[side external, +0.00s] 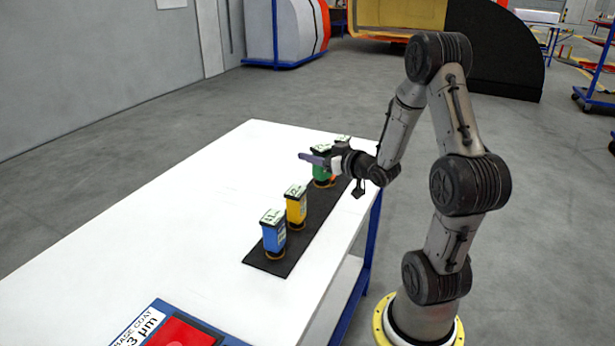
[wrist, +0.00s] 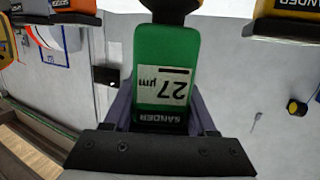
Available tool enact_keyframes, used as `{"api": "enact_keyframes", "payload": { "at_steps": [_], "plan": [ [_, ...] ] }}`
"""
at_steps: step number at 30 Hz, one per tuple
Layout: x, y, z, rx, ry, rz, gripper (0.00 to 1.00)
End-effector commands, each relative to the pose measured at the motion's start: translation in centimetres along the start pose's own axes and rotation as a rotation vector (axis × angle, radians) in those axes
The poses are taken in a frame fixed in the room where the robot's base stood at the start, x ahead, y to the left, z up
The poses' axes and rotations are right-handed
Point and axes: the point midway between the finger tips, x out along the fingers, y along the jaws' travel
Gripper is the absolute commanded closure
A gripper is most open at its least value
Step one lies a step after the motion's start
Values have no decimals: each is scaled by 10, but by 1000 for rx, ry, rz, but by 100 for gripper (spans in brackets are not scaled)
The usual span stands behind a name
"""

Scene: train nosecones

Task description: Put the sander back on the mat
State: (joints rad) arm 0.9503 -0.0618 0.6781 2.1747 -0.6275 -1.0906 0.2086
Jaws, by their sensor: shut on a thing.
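A green sander (side external: 321,172) with a white label reading 27 µm is between the two fingers of my gripper (side external: 315,159), which are shut on it. In the wrist view the green sander (wrist: 165,55) fills the middle, with a finger on each side. In the side view the gripper hides part of it. It is over or on the far part of the black mat (side external: 262,259); I cannot tell whether its base touches. A blue sander (side external: 273,235) and a yellow sander (side external: 296,208) stand upright on the mat.
The white table (side external: 165,215) is clear left of the mat. A blue-framed panel with red (side external: 180,331) lies at the near edge.

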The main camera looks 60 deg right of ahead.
Motion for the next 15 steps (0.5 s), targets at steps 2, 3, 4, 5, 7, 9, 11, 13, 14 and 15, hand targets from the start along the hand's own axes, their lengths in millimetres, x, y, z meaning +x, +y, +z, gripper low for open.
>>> {"api": "enact_keyframes", "payload": {
  "at_steps": [2,3,4,5,7,9,11,13,14,15],
  "plan": [
    [14,3,14,4,-3,-1,100],
    [20,4,20,3,-4,-2,100],
    [24,6,22,3,-2,-2,100],
    [28,7,26,3,-1,-2,100],
    [36,9,33,2,-1,-1,100],
    [42,11,37,1,1,-1,100],
    [46,12,40,1,2,-1,100],
    [48,12,42,1,2,0,100],
    [49,13,43,1,2,0,100],
    [52,13,46,2,1,0,100]
  ]
}}
